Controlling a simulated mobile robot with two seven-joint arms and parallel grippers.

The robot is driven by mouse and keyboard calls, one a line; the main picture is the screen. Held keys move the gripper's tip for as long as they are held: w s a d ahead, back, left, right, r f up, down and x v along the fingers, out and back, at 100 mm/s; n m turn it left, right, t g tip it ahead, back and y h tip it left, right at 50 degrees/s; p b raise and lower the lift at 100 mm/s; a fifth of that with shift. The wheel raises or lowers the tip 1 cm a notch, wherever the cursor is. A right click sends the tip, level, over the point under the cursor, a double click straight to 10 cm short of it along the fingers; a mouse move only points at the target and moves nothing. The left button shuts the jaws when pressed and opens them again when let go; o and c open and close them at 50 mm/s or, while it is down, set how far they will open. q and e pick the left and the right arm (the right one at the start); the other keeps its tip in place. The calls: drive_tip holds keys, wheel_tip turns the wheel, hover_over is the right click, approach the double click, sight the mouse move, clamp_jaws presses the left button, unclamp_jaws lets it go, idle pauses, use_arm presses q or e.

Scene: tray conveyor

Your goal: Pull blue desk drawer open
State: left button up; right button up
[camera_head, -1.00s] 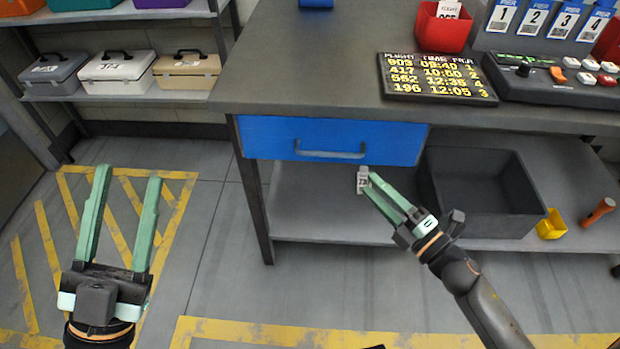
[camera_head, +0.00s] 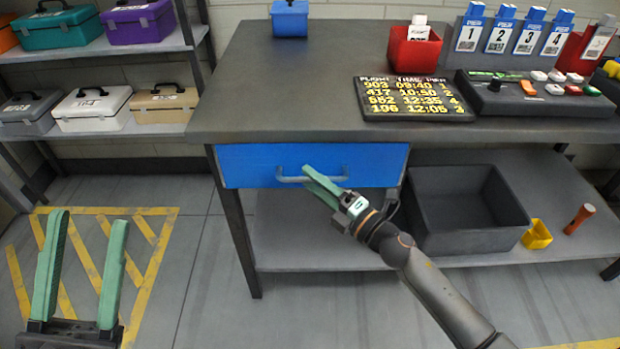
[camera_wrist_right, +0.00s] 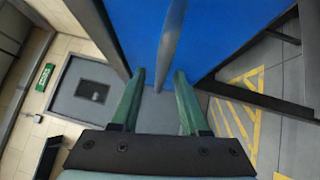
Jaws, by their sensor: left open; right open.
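The blue desk drawer (camera_head: 240,168) sits shut under the desktop, its front flush with the desk frame. Its grey-blue bar handle (camera_head: 290,180) runs across the front. My left gripper (camera_head: 90,218) is open and empty over the floor at the left, away from the desk.
A dark open bin (camera_head: 465,242) stands on the lower shelf right of the drawer, with a yellow cup (camera_head: 537,235) beside it. The desktop holds a flight board (camera_head: 415,98) and a control panel (camera_head: 535,92). Floor in front of the drawer is clear.

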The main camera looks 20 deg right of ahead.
drive_tip(key=shift+w+a+r, duration=0.1)
drive_tip(key=shift+w+a, duration=0.2)
drive_tip(key=shift+w, duration=0.2)
clamp_jaws()
idle(1.2)
